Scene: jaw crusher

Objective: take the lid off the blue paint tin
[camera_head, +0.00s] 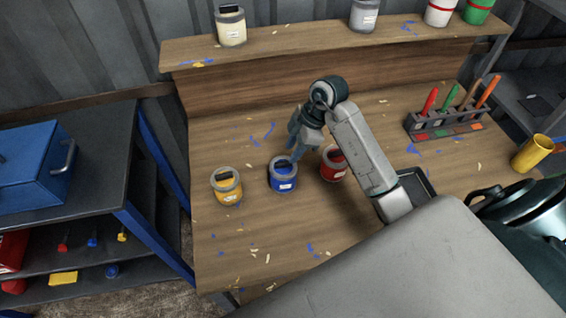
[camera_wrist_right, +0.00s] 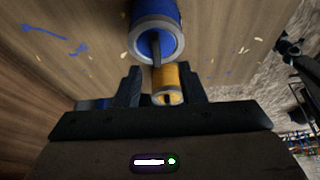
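The blue paint tin (camera_head: 284,184) stands upright on the bench between a yellow tin and a red tin. Its lid (camera_head: 282,165) sits on top, with a dark bar-like handle. My right gripper (camera_head: 288,152) is just above and behind this lid. In the right wrist view, my right gripper (camera_wrist_right: 160,88) has its two fingers apart with nothing clasped. The blue tin (camera_wrist_right: 170,12) is just beyond the fingertips there, its lid facing me and its handle reaching toward the gap. Whether a finger touches the handle is unclear. My left gripper is not in view.
The yellow tin (camera_head: 228,192) is left of the blue one. The red tin (camera_head: 333,165) is close on its right, partly behind my right arm. A tool rack (camera_head: 440,125) stands further right. The raised shelf (camera_head: 290,42) holds more tins. The bench front is clear.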

